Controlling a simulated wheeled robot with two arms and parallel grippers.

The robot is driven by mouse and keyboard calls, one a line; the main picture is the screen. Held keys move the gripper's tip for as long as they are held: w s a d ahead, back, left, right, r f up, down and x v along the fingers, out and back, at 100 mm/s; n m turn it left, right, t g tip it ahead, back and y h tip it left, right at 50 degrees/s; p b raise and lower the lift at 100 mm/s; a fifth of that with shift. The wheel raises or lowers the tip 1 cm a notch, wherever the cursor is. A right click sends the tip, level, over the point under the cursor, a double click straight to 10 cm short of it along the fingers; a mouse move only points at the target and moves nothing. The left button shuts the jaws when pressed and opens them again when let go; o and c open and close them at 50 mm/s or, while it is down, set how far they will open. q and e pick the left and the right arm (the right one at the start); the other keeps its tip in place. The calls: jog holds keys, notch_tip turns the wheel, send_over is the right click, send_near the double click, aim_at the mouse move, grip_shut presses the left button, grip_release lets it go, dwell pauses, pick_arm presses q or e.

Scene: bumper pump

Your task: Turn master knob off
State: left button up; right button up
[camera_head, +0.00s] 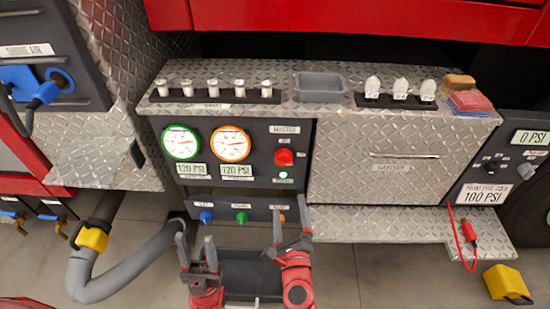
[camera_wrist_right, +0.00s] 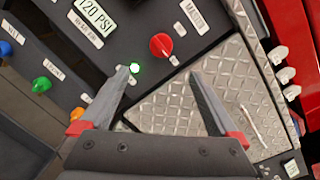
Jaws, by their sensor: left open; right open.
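The red master knob (camera_head: 285,157) sits on the dark panel under the "MASTER" label. A lit green light (camera_head: 283,174) is just below it. In the right wrist view the knob (camera_wrist_right: 161,44) is beyond my fingertips, and the green light (camera_wrist_right: 135,68) glows near the left finger. My right gripper (camera_head: 290,212) is open and empty, below the knob in the head view and apart from it; it also shows in the wrist view (camera_wrist_right: 160,82). My left gripper (camera_head: 195,243) is open and empty, lower and to the left.
Two gauges, green-rimmed (camera_head: 181,143) and orange-rimmed (camera_head: 232,144), are left of the knob. Blue (camera_head: 206,216), green (camera_head: 241,217) and orange small knobs line the lower panel. A diamond-plate drawer (camera_head: 350,180) is to the right. A grey hose (camera_head: 125,270) lies at the left.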

aim_at(285, 164)
jog(key=w, duration=0.5)
jog(key=w+a, duration=0.1)
jog(key=w, duration=1)
jog(key=shift+w+a, duration=0.25)
jog(key=shift+w, duration=0.15)
jog(key=shift+c, duration=0.2)
jog(key=c, duration=1.3)
jog(key=shift+r, duration=0.1)
